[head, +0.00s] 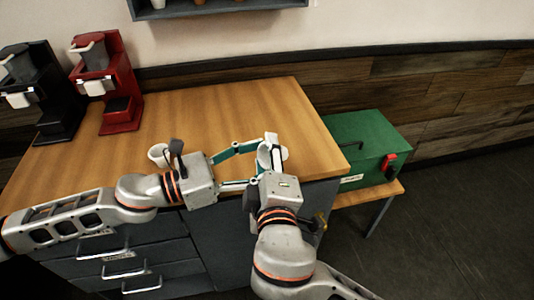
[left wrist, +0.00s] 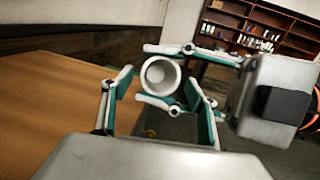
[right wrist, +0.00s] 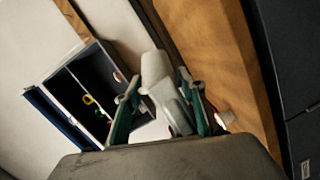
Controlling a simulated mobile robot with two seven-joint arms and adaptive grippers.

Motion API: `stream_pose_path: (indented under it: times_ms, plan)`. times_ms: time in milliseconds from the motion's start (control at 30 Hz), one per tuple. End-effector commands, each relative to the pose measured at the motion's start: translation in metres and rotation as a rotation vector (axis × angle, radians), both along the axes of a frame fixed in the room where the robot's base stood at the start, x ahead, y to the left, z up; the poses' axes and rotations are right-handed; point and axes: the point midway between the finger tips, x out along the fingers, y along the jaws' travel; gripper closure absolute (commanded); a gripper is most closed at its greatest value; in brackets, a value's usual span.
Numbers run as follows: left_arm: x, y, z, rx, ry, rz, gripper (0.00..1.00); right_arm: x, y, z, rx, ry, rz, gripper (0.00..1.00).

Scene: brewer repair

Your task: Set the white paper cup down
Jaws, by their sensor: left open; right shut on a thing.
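The white paper cup (head: 264,158) is held between the fingers of my right gripper (head: 268,153), near the counter's right end. In the left wrist view the cup (left wrist: 160,77) shows its open mouth toward the camera, with the right fingers on either side. My left gripper (head: 250,163) is open, its fingers spread toward the cup from the left; I cannot tell whether they touch it. In the right wrist view a white shape (right wrist: 155,75) lies between the right fingers, partly hidden. Whether the cup touches the counter is hidden.
The wooden counter (head: 205,110) is clear behind the grippers. Another white cup (head: 158,153) stands on it beside my left wrist. A red brewer (head: 121,85) and a black brewer (head: 55,90) stand at left. A green box (head: 365,140) sits on a lower bench at right.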

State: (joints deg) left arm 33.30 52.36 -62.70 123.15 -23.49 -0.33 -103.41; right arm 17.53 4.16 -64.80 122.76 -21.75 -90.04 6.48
Motion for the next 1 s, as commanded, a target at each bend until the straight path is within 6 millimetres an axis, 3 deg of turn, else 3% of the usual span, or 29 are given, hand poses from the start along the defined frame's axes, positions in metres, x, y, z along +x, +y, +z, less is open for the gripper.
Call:
stream_pose_path:
  times_ms: [200, 600, 767, 1000]
  plan:
    - [-0.014, 0.027, -0.002, 0.002, 0.005, 0.002, 0.41, 0.001, -0.001, 0.001, 0.001, -0.002, -0.002, 0.8]
    - [-0.024, 0.045, -0.002, 0.002, 0.002, 0.0, 0.41, 0.001, -0.001, 0.002, 0.001, -0.003, -0.002, 0.8]
    - [-0.022, 0.047, -0.002, 0.007, -0.007, 0.025, 0.41, 0.0, -0.001, 0.001, 0.001, -0.003, -0.001, 0.8]
    - [-0.006, 0.06, -0.011, 0.073, -0.068, 0.235, 0.41, 0.0, 0.0, 0.001, 0.001, -0.002, -0.001, 0.8]
